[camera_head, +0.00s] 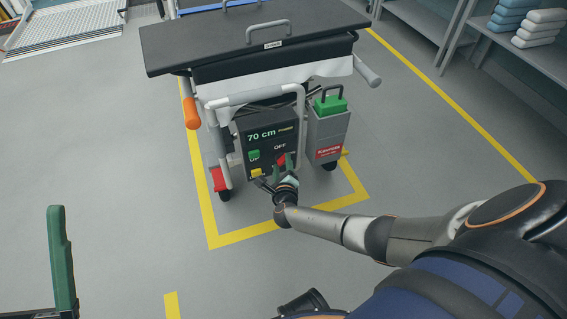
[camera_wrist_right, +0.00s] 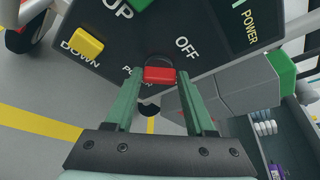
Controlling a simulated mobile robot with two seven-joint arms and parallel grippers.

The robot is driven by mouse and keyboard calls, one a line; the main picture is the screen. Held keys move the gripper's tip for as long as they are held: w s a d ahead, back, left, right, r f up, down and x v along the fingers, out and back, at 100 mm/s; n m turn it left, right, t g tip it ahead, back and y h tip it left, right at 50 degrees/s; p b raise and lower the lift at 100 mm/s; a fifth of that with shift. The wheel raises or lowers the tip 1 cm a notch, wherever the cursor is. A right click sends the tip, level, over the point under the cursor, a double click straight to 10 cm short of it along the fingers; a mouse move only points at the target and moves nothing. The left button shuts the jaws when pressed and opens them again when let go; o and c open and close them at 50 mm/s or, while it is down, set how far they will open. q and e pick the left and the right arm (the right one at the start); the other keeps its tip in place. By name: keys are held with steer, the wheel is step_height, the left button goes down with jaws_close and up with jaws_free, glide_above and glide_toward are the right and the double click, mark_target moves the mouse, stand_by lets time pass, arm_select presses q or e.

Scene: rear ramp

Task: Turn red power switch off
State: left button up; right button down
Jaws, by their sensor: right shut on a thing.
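The red power switch (camera_head: 282,159) is on the dark front panel of the control box (camera_head: 262,127) under the cart. In the right wrist view, the red switch (camera_wrist_right: 160,74) sits between the two green fingertips, with "OFF" printed to its upper right. My right gripper (camera_head: 284,166) is at the panel, and in the wrist view its jaws (camera_wrist_right: 158,78) are shut on the switch. A green upright finger at the lower left of the head view looks like part of my left gripper (camera_head: 62,260), away from the cart; its other finger is not visible.
A green button (camera_head: 254,155) and a yellow button (camera_head: 257,173) are left of the switch. A grey box with a green top (camera_head: 329,128) stands right of the panel. The cart's black top (camera_head: 250,40) overhangs it.

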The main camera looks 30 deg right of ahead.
steer(key=shift+w+a+f+n+h, duration=0.15)
steer(key=shift+n+h, duration=0.25)
steer(key=shift+n, duration=0.4)
steer(key=shift+a+f+n+t+h+b, duration=0.15)
steer(key=shift+n+t+h+b, duration=0.2)
steer(key=shift+n+b, duration=0.3)
steer(key=n, duration=0.1)
steer(key=n+h+b, duration=0.1)
steer(key=n, duration=0.1)
steer(key=n+t+b, duration=0.1)
steer(key=shift+f+h, duration=0.25)
steer(key=shift+h, duration=0.1)
steer(key=shift+n+b, duration=0.35)
steer(key=shift+c, duration=1.2)
jaws_free()
